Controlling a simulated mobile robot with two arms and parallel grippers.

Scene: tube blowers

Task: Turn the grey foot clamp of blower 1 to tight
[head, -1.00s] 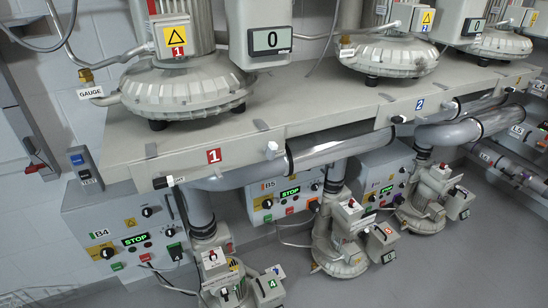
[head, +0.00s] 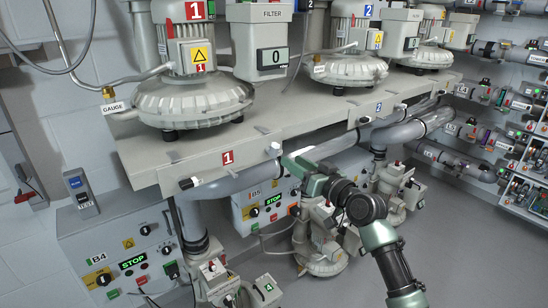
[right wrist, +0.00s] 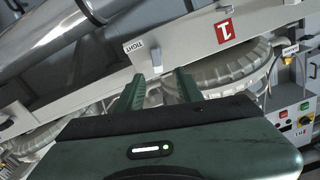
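Blower 1 (head: 192,95) stands on the grey bench at the left, marked with a red 1. The grey foot clamp (head: 274,149) is a small pale lever on the bench's front edge, right of the red 1 plate (head: 227,158). In the right wrist view the clamp (right wrist: 155,56) stands just ahead of the fingertips, beside an upside-down TIGHT label (right wrist: 134,47). My right gripper (head: 291,162) is close to the clamp from the right. In the wrist view its fingers (right wrist: 160,76) are apart, with nothing visibly gripped. My left gripper is not in view.
A black-tipped lever (head: 188,183) sits on the same edge, further left. A thick grey pipe (head: 240,181) runs under the bench edge. Control box B4 (head: 125,262) and lower blowers stand below. Open floor (head: 460,230) lies at the right.

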